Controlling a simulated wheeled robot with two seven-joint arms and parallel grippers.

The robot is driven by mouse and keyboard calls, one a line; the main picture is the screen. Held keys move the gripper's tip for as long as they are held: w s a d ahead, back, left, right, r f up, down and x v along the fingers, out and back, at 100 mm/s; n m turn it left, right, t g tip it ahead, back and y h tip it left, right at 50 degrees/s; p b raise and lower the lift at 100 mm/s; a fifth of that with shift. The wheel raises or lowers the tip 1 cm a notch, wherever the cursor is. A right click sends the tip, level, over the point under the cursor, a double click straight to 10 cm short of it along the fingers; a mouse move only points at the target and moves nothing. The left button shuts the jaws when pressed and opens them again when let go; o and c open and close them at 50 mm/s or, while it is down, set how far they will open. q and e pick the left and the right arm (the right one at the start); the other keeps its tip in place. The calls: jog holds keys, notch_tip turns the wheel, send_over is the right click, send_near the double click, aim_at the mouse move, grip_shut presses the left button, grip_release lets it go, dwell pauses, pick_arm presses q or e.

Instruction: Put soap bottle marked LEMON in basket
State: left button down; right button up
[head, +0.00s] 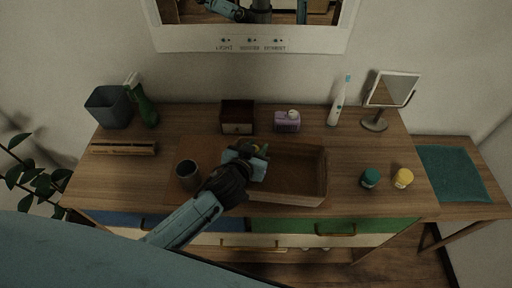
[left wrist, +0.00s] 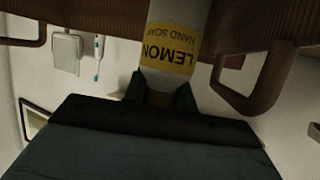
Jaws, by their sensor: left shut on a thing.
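My left gripper (head: 249,160) reaches in from the front and is at the left end of the brown basket (head: 284,198). In the left wrist view the gripper (left wrist: 160,93) is shut on a soap bottle (left wrist: 170,50) with a yellow label that reads LEMON HAND SOAP upside down. In the head view the gripper hides most of the bottle, with a small yellow patch showing beyond the fingers. I cannot tell whether the bottle touches the basket. The visible basket floor looks bare. My right gripper is not in view.
A dark grey cup (head: 188,175) stands left of my gripper. A teal-lidded jar (head: 370,178) and a yellow jar (head: 403,178) stand right of the basket. Behind are a dark wooden box (head: 237,117), a purple dispenser (head: 287,122), a toothbrush (head: 338,103) and a mirror (head: 391,91).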

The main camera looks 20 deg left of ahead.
pick_arm(q)
jog(key=c, duration=1.1)
grip_release()
jog(key=shift+f, duration=0.15)
jog(key=shift+r, duration=0.2)
jog(key=v, duration=1.2)
